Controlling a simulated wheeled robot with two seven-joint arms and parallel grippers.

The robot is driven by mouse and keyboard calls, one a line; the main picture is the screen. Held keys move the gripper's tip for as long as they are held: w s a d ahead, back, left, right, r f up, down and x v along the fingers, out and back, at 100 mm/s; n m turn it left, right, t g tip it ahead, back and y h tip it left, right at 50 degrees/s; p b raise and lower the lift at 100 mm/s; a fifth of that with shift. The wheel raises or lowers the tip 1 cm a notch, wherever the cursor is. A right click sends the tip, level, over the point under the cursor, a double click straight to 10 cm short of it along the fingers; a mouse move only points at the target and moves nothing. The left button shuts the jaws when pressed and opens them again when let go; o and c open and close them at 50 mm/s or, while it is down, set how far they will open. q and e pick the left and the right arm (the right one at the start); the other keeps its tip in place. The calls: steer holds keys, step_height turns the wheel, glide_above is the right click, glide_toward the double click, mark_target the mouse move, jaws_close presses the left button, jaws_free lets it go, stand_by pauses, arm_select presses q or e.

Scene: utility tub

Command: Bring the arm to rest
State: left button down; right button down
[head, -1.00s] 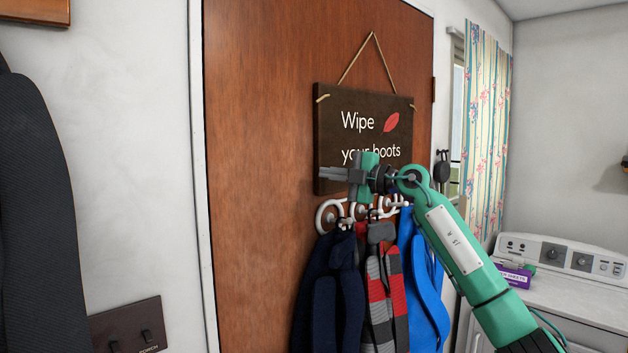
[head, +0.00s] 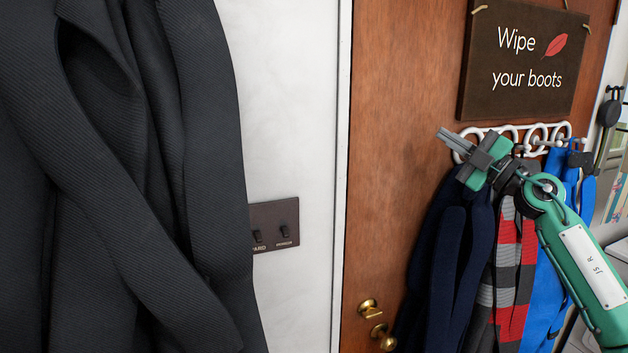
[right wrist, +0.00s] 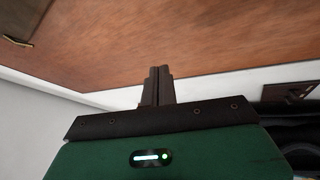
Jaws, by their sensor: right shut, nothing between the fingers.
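My right gripper (head: 452,142) is at the right of the head view, at the end of my green arm (head: 585,265). It is in front of the white hook rack on the brown door, below the sign. Its fingers are together with nothing between them. In the right wrist view the closed fingers (right wrist: 157,87) point toward the brown door surface (right wrist: 200,50). I cannot tell from the frames whether the fingers touch the rack. My left gripper does not show.
Dark blue (head: 450,240), striped (head: 512,270) and bright blue (head: 548,290) garments hang from the hook rack (head: 535,132). The sign (head: 520,60) hangs above. A dark coat (head: 150,190) fills the left. A switch plate (head: 274,224) and brass knobs (head: 370,308) are between.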

steer(key=s+f+m+h, duration=0.5)
steer(key=f+m+h, duration=0.15)
steer(key=f, duration=0.65)
steer(key=s+f+m+h, duration=0.55)
steer(key=f+m, duration=0.25)
steer(key=f, duration=0.5)
steer(key=s+f+m+h, duration=0.4)
steer(key=f+m+h, duration=0.35)
steer(key=f, duration=0.55)
steer(key=s+a+f+g+y, duration=0.15)
steer(key=s+f+g, duration=0.35)
steer(key=s, duration=0.6)
steer(key=s+a+f+g+y, duration=0.1)
steer(key=s+a+f+g, duration=0.15)
steer(key=s+f, duration=0.6)
steer(key=s+a+f+g+y, duration=0.1)
steer(key=s+f+g, duration=0.4)
steer(key=s, duration=0.7)
step_height(320, 180, down, 31)
steer(key=g, duration=0.1)
steer(key=s+d+f+g, duration=0.1)
steer(key=s+d+f, duration=0.2)
steer(key=s+f, duration=1.6)
steer(key=shift+s+d+n, duration=0.15)
steer(key=shift+s+n, duration=0.2)
steer(key=shift+n, duration=0.05)
